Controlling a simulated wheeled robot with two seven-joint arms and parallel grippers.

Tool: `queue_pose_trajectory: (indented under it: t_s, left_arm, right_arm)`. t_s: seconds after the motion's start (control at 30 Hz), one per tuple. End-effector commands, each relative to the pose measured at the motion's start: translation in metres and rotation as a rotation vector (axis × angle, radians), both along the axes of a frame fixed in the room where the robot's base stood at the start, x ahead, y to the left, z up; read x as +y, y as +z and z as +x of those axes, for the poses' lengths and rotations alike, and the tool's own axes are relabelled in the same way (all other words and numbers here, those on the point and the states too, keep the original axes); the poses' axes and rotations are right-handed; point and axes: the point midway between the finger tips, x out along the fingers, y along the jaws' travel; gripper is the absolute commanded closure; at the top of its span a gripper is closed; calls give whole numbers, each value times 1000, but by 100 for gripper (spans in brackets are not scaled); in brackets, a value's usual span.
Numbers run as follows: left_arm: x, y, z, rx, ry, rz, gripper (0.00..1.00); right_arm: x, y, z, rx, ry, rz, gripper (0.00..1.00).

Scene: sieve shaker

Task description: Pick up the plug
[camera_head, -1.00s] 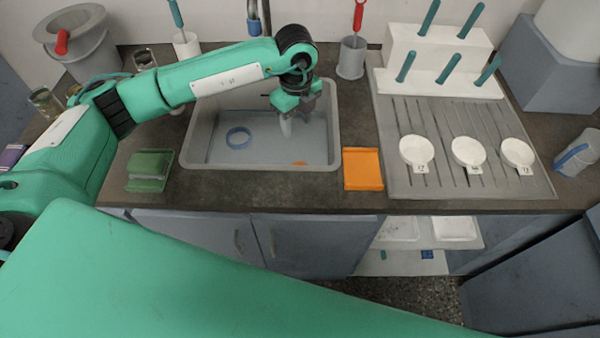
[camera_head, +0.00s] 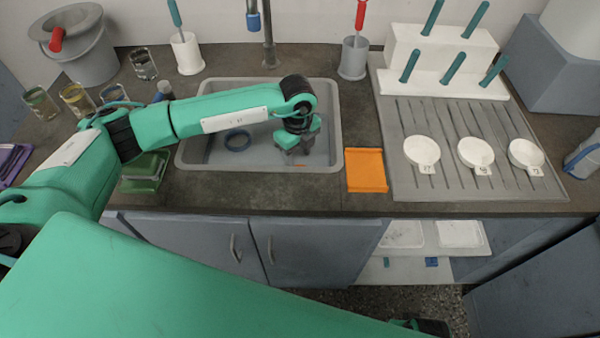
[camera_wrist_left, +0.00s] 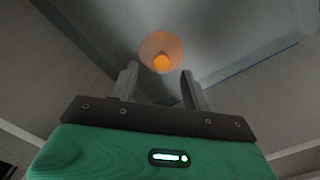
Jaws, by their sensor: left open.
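The plug is a round, pale-orange disc with a brighter orange knob (camera_wrist_left: 161,60) in the left wrist view. It lies on the floor of the grey sink (camera_head: 190,155). In the head view only a thin orange sliver of the plug (camera_head: 300,165) shows; my left gripper hides the rest. My left gripper (camera_head: 293,150) is open and points down into the sink above the plug. In the left wrist view its fingertips (camera_wrist_left: 159,75) are apart, with the plug just beyond them and roughly centred. Nothing is held.
A dark blue ring (camera_head: 237,140) lies in the sink, left of my gripper. An orange tray (camera_head: 367,170) lies right of the sink, and a green sponge holder (camera_head: 143,172) lies left. The tap (camera_head: 268,40) stands behind the sink, and the sink walls surround my gripper.

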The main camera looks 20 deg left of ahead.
Motion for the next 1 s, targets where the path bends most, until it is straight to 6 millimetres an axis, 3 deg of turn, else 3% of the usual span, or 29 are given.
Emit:
queue_pose_trajectory:
  t_s: [0.4,0.7,0.73,0.97,1.0]
  left_arm:
    - [-5,-49,1,0,0,1,52]
    - [-6,-55,1,0,-1,0,52]
    - [-6,-55,1,0,-1,0,54]
    - [-6,-55,1,0,-1,0,99]
    - [-6,-55,1,0,-1,0,100]
  right_arm:
    - [-1,-6,-2,7,0,-2,29]
    - [-1,-5,0,3,0,-1,29]
    - [-1,-5,0,3,0,-1,29]
    - [-1,-4,0,3,0,-1,29]
    - [-1,-4,0,3,0,-1,29]
